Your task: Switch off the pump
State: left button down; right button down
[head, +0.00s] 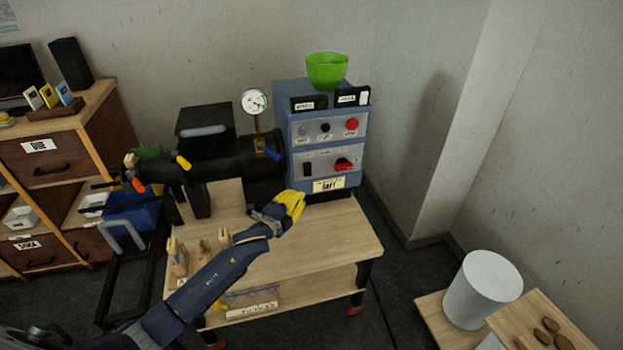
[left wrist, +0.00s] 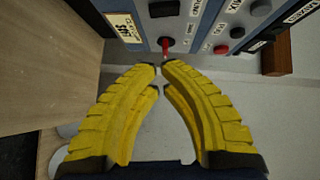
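The pump's blue-grey control box (head: 290,130) stands upright at the bench's back right. A red lever switch (head: 343,164) sits low on its face, with a red round button (head: 351,124) above it. A black cylindrical machine (head: 225,165) with a gauge, perhaps the pump, lies left of the box. My left gripper (head: 297,203) is below and left of the red lever, apart from it. In the left wrist view its yellow fingertips (left wrist: 158,68) have a narrow gap, empty, and point toward the red lever (left wrist: 165,45). My right gripper is out of view.
A green bowl (head: 327,71) sits on top of the box. The bench top (head: 335,235) is clear at the right front; small wooden pieces (head: 178,258) stand at its left. A white bin (head: 481,290) stands at the lower right.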

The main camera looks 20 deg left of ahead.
aim_at(307, 170)
pick_arm(q)
jog(key=shift+w, duration=0.15)
jog(key=a+x, duration=0.3)
jog(key=x, duration=0.9)
jog(key=shift+w+d+f, duration=0.3)
jog(key=shift+w, duration=0.3)
